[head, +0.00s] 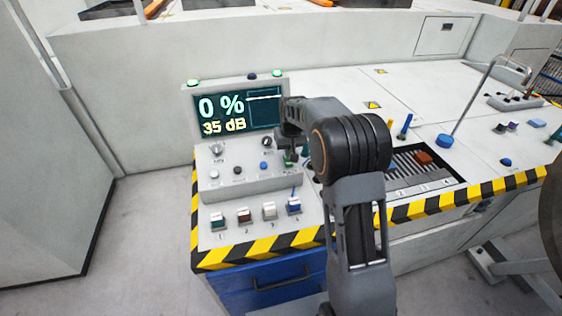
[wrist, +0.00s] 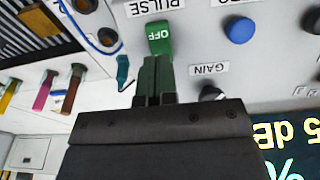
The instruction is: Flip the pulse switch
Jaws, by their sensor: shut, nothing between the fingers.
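The pulse switch (wrist: 160,38) is a green rocker marked OFF, below an upside-down PULSE label (wrist: 156,6) in the wrist view. My gripper (wrist: 158,62) is shut and empty, with its green fingertips at the switch's lower edge in that view. I cannot tell whether they touch it. In the head view my gripper (head: 290,160) is over the right part of the control panel (head: 245,182), and my arm covers part of the area there.
A screen (head: 236,111) reads 0 % and 35 dB. A blue button (wrist: 239,29) and the GAIN knob (wrist: 211,94) sit close to the switch. Numbered blocks, including a white one (head: 269,210), stand along the front. A slotted tray (head: 410,168) lies to the right.

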